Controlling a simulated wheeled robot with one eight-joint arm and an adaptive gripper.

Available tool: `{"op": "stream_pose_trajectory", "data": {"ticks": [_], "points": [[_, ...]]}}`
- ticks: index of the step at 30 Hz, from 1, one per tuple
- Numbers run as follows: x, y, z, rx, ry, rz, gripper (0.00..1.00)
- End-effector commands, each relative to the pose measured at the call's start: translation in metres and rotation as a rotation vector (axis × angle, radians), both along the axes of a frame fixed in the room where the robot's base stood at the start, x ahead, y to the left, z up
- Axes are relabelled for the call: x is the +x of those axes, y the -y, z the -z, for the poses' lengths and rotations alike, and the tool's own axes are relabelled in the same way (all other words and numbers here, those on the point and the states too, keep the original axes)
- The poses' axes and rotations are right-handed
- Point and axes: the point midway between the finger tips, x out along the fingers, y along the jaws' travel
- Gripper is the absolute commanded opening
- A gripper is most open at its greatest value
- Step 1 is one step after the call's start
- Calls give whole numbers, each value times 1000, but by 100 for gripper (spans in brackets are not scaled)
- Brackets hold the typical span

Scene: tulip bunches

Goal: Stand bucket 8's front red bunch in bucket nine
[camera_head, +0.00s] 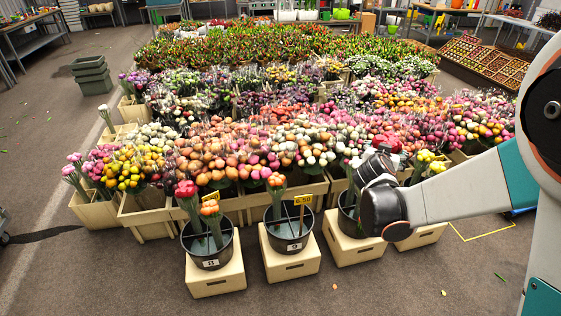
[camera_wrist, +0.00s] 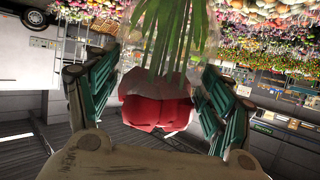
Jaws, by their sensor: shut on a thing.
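My gripper (camera_head: 376,165) is held up at the right, above and beyond the third bucket. In the wrist view its green-padded fingers (camera_wrist: 158,100) are shut around a red bunch (camera_wrist: 155,112), red heads toward the camera and green stems pointing away.
A third black bucket (camera_head: 350,225) stands right of bucket nine, partly behind my arm. The buckets stand on pale wooden boxes (camera_head: 290,265). Dense crates of flowers (camera_head: 250,150) fill the area behind.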

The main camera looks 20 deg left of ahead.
Motion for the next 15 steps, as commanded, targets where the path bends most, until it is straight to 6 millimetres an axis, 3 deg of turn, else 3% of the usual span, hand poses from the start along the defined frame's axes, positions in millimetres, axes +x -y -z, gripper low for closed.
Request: {"op": "stream_pose_trajectory", "data": {"ticks": [1,6,15], "points": [[13,-20,10,0,0,-18,40],[46,-84,37,-1,1,-69,40],[84,-200,92,1,1,-156,40]]}}
